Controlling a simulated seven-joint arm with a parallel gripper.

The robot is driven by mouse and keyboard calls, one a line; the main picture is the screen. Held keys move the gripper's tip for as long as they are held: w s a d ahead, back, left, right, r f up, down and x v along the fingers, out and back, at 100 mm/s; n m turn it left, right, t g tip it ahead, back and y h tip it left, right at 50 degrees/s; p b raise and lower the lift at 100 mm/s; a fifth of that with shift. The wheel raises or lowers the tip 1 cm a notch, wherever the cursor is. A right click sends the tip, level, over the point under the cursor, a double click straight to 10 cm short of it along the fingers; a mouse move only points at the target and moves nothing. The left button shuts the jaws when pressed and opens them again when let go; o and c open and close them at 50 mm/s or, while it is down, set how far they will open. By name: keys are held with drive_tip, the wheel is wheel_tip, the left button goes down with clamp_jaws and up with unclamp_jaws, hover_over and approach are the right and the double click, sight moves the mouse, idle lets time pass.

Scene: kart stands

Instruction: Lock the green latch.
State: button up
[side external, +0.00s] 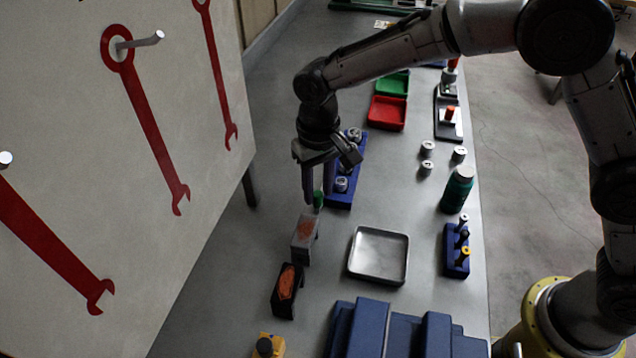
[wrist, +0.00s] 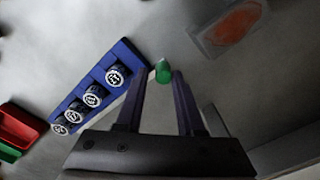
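The green latch (side external: 318,200) is a small upright green piece near the far end of a grey box with an orange patch (side external: 303,245). My gripper (side external: 317,191) points down right at the latch, with its two fingers apart. In the wrist view the green latch (wrist: 163,74) shows between the fingertips (wrist: 161,78), with a narrow gap on each side. I cannot tell whether the tips are level with it or above it. The latch's base is hidden. The grey box (wrist: 228,28) shows at the upper right of the wrist view.
A blue rack with several dark cylinders (wrist: 93,92) stands close beside the gripper. A black box with an orange patch (side external: 287,290) and a metal tray (side external: 378,256) are nearer. A white tool panel (side external: 120,180) rises at left. Bare table lies around the tray.

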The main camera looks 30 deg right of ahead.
wheel_tip(320, 180, up, 14)
idle(0.5)
drive_tip(key=shift+f, duration=0.1)
drive_tip(key=s+d+r+m+t, duration=0.1)
drive_tip(key=s+d+r+t, duration=0.1)
drive_tip(key=s+d+r, duration=0.35)
drive_tip(key=s+d+r+m+t, duration=0.1)
drive_tip(key=s+d+r, duration=0.2)
drive_tip(key=d+r, duration=0.6)
drive_tip(key=s+d+f+n+t, duration=0.1)
drive_tip(key=s+d+f, duration=0.4)
drive_tip(key=s, duration=0.4)
drive_tip(key=s+d+f+n+t, duration=0.1)
drive_tip(key=s+d+f, duration=0.3)
drive_tip(key=s+f, duration=0.4)
drive_tip(key=shift+s+d+f+t, duration=0.25)
drive_tip(key=shift+s+d+t, duration=0.1)
drive_tip(key=shift+s, duration=0.2)
